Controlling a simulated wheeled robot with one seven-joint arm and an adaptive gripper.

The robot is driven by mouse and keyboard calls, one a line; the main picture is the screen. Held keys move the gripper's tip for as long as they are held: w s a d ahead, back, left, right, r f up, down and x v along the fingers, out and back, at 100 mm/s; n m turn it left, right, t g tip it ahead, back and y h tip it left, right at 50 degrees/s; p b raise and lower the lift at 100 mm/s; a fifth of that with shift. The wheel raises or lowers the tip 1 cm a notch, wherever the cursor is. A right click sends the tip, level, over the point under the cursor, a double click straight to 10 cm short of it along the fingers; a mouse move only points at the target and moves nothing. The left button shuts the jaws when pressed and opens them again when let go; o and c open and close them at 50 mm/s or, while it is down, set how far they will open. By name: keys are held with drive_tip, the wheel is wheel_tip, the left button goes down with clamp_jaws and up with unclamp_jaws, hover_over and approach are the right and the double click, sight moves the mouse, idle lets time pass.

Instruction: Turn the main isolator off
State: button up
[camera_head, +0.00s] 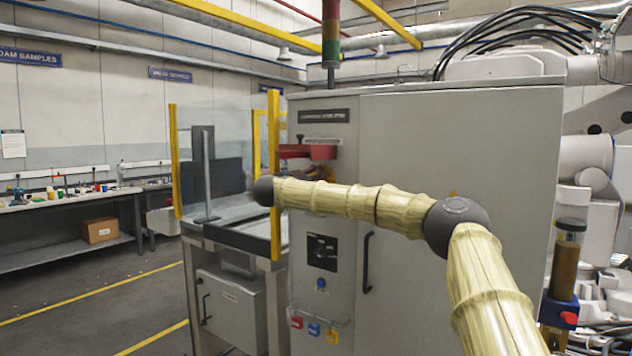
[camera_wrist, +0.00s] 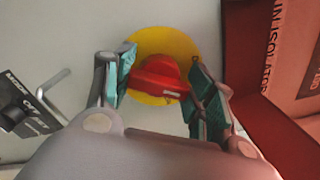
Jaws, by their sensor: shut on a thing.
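The main isolator has a red handle (camera_wrist: 158,76) on a round yellow disc (camera_wrist: 165,42), set on a pale grey surface in the wrist view. My gripper (camera_wrist: 163,74) is shut on the red handle, with one teal-padded finger on each side of it. The handle lies roughly crosswise in this view. In the head view, red parts (camera_head: 322,152) show high on the grey cabinet (camera_head: 460,190), under a small label. My arm reaches towards them, and the fingers cannot be made out there.
A red panel with lettering ending in "ISOLATOR" (camera_wrist: 285,60) stands close at the right in the wrist view. A bent grey rod (camera_wrist: 52,90) and a dark label (camera_wrist: 20,115) are at the left. Yellow posts (camera_head: 274,150) stand left of the cabinet.

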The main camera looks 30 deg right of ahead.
drive_tip(key=n+p, duration=0.2)
drive_tip(key=n, duration=0.3)
drive_tip(key=shift+f+n+p, duration=0.1)
drive_tip(key=shift+n+p, duration=0.25)
drive_tip(key=shift+n, duration=0.25)
drive_tip(key=o, duration=0.7)
drive_tip(key=shift+w+a, duration=0.1)
drive_tip(key=v, duration=1.2)
drive_tip(key=shift+f, duration=0.15)
